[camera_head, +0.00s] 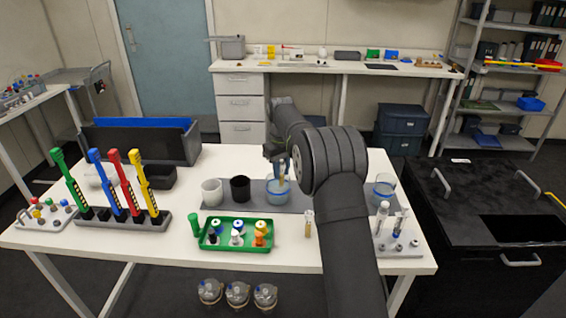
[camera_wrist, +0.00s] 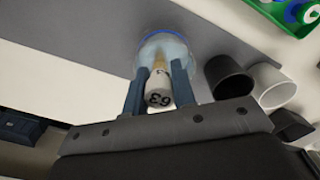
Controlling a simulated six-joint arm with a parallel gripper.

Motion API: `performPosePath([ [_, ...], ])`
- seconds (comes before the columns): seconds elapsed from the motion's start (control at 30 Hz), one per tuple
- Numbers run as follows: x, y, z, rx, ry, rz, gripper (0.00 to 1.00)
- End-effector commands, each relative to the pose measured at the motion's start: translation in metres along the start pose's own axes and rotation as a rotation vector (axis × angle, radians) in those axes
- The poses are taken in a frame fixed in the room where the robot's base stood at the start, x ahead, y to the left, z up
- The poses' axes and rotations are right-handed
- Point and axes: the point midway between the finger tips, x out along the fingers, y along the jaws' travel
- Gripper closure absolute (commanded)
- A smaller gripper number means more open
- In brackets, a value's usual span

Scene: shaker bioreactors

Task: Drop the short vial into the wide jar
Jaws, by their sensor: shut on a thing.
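My gripper (camera_head: 279,158) is shut on a small pale vial with a tan end, seen as the short vial (camera_wrist: 159,92) in the wrist view, where it bears dark marks that read like "63". The fingers (camera_wrist: 161,75) sit on both sides of it. A clear glass jar with a blue band, the wide jar (camera_head: 278,194), stands on the grey mat directly below my gripper. It also shows in the wrist view (camera_wrist: 162,44), beyond the fingertips. The vial's tan end points at the jar's mouth; I cannot tell how far it reaches in.
A white cup (camera_head: 212,192) and a black cup (camera_head: 240,189) stand left of the jar. A green tray (camera_head: 235,246) of small bottles lies in front. Another blue-banded glass (camera_head: 384,189) and a vial rack (camera_head: 398,245) are right of my arm. A small vial (camera_head: 309,223) stands nearby.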

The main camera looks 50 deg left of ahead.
Motion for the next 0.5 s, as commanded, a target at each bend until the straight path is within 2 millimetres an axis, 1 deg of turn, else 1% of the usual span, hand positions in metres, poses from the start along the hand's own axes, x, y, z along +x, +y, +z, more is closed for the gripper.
performPosePath([
  [0.03, 0.006, 0.000, 0.001, 0.000, -0.002, -0.001, 1.00],
  [0.2, 0.016, 0.000, 0.000, 0.000, 0.000, 0.000, 1.00],
  [0.5, 0.019, 0.000, 0.000, 0.000, 0.000, 0.000, 1.00],
])
